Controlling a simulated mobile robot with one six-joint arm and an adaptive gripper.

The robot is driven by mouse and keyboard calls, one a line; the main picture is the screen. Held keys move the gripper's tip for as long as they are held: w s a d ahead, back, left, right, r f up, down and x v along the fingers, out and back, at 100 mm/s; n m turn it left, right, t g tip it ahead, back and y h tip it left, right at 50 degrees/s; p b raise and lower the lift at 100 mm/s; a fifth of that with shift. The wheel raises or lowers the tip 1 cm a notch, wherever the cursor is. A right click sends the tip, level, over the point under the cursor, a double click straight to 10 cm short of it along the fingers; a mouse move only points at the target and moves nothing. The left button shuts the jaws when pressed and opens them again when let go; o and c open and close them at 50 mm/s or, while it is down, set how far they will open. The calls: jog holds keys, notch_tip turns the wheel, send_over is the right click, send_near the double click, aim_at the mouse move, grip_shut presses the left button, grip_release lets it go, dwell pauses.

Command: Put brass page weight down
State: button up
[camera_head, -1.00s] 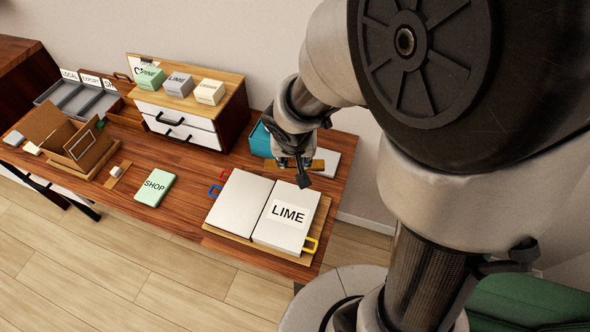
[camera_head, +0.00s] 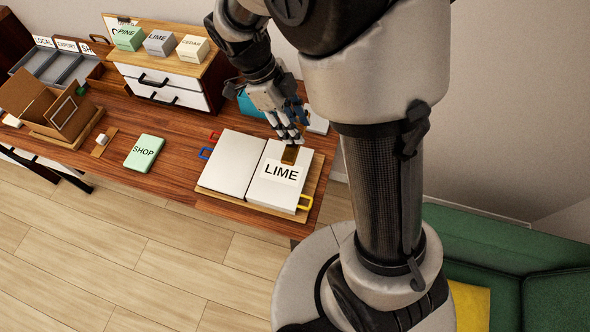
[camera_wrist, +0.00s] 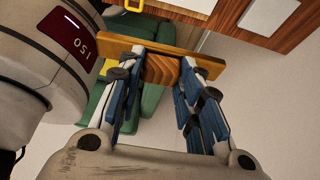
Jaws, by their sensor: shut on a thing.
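My gripper (camera_head: 290,136) is over the far part of the right page of the open book, fingers pointing down. It is shut on the brass page weight (camera_head: 290,155), a flat golden-brown bar. The bar also shows in the wrist view (camera_wrist: 178,62), crossing between the blue-padded fingers (camera_wrist: 160,72).
Red and blue clips (camera_head: 206,153) sit at the book's left edge, a yellow clip (camera_head: 305,202) at its right. A green SHOP book (camera_head: 144,152) lies left. A drawer unit (camera_head: 160,75) bearing several blocks stands behind. A teal object (camera_head: 250,106) is behind the gripper.

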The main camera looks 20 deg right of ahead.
notch_tip(320, 180, down, 20)
jog(key=b, duration=0.5)
jog(key=shift+r+b, duration=0.15)
jog(key=shift+b, duration=0.25)
jog(key=shift+f, duration=0.2)
jog(key=o, duration=1.2)
jog(key=shift+r, duration=0.15)
